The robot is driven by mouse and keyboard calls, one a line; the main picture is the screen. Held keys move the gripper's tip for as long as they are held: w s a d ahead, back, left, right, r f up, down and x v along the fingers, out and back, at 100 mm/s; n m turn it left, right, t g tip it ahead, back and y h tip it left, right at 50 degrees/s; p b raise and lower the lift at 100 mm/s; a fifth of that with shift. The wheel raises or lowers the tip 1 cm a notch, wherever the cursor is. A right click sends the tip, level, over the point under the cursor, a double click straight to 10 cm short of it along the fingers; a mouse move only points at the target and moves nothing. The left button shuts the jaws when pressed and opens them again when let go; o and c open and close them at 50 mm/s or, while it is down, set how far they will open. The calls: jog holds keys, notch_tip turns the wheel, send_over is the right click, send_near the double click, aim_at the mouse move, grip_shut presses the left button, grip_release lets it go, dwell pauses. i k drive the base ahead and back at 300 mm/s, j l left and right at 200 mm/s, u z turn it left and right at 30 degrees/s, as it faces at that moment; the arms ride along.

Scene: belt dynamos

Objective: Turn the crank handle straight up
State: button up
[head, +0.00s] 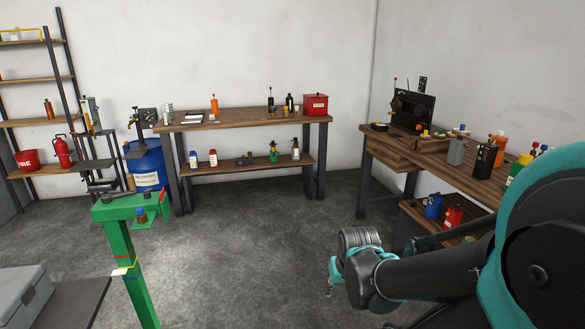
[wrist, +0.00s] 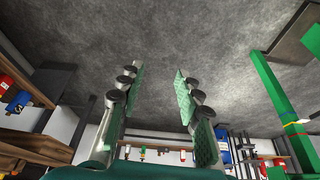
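I cannot clearly make out a crank handle. A dark upright panel (head: 418,106) with small round parts on its left side stands at the back of the right workbench; any crank there is too small to tell. My gripper (head: 333,278) is low over the floor in front of the right workbench, well apart from that panel. In the wrist view my gripper (wrist: 157,78) shows two separated fingers with only grey floor between them. It is open and empty.
The right workbench (head: 380,140) holds several bottles and cans. Another workbench (head: 245,121) stands against the back wall. A green stand (head: 140,268) is at the left, near a blue barrel (head: 147,163) and a grey box (head: 18,292). The middle floor is clear.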

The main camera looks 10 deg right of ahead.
aim_at(396, 104)
jog(key=i+z, duration=0.2)
jog(key=i, duration=0.3)
jog(key=i+z, duration=0.25)
jog(key=i, duration=0.25)
jog(key=i+z, duration=0.2)
jog(key=i, duration=0.25)
jog(key=i+j+z, duration=0.25)
jog(key=i, duration=0.25)
